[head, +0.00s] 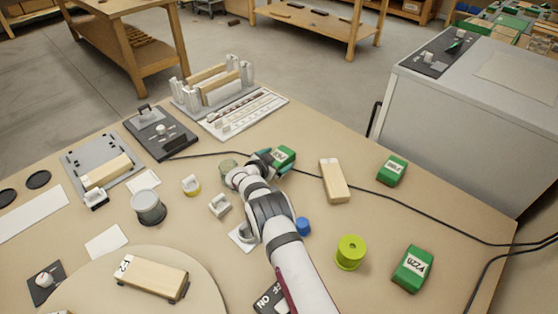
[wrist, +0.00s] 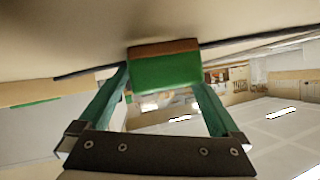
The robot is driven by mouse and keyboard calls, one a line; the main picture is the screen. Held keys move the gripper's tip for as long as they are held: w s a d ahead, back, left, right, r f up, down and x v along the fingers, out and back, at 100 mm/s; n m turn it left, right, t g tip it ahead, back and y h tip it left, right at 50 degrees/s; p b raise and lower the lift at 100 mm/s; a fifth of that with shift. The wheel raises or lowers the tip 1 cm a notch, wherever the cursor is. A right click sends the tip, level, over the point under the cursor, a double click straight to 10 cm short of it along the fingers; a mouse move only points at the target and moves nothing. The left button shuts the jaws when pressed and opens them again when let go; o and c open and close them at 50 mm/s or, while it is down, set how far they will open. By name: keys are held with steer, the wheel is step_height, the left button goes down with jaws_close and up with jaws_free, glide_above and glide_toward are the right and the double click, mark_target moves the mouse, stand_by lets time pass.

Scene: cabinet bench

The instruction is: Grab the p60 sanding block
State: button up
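My gripper (head: 272,159) is low over the middle of the bench at a green sanding block with a white label (head: 284,155). In the wrist view the two teal fingers (wrist: 164,85) flank this green block with a brown face (wrist: 166,70). No clear gap shows, but I cannot tell whether they are squeezing it. Its label is too small to read surely. A second green block (head: 392,170) lies further right, its label also unclear. A third green block (head: 412,269) at the lower right has a label seeming to read 220.
A wooden block (head: 334,181) lies just right of my gripper, and a yellow-green spool (head: 350,252) nearer the front. A blue cap (head: 303,226) sits beside my arm. A black cable (head: 440,225) runs across the bench past the gripper.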

steer(key=c, duration=1.2)
steer(key=shift+o, duration=0.2)
steer(key=shift+r, duration=0.1)
